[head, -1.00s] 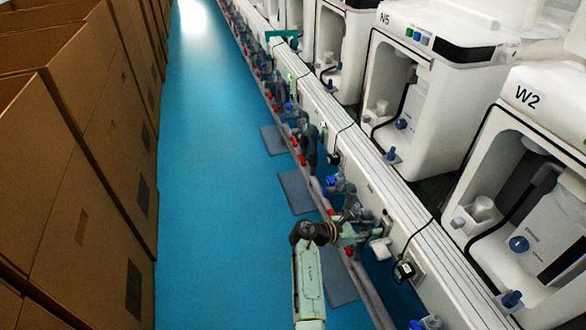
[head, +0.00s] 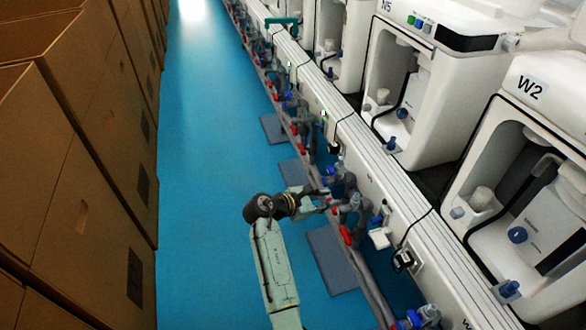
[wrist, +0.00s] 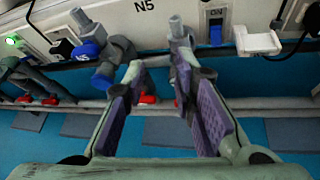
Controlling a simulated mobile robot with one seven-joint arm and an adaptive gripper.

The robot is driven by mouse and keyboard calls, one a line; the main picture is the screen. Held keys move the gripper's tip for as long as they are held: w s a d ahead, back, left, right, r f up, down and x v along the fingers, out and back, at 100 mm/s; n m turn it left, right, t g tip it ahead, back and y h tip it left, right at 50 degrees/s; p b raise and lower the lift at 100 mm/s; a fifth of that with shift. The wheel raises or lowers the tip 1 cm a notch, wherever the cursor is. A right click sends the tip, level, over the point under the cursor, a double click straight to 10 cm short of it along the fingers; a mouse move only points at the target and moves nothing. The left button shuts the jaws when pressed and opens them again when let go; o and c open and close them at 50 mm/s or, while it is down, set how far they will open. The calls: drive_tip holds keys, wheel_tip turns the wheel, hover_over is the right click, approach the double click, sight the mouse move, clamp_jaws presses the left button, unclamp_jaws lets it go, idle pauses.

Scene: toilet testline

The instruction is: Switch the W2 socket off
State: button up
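The station marked W2 (head: 531,88) stands at the right in the head view. On the white rail below it is a socket with a black plug (head: 403,259) and a cable. A black plug (wrist: 314,20) is cut off at the right edge of the wrist view. The socket's switch position is too small to tell. My gripper (head: 324,198) is beside the rail, left of this socket and apart from it. In the wrist view my gripper (wrist: 158,70) is open and empty, with grey pipe fittings and valves beyond its fingers.
A white box (wrist: 258,41) and a blue lever (wrist: 215,32) are on the rail right of my fingers. A blue valve (wrist: 88,48) and another black plug (wrist: 62,47) are to the left. Cardboard boxes (head: 75,190) line the left; the blue floor (head: 210,200) between is clear.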

drive_tip(key=w+a+r+t+y, duration=0.3)
drive_tip(key=w+a+r, duration=0.3)
drive_tip(key=a, duration=0.4)
drive_tip(key=shift+a+r+m+t+y, duration=0.2)
drive_tip(key=shift+m+t+y, duration=0.1)
drive_tip(key=shift+m+t, duration=0.15)
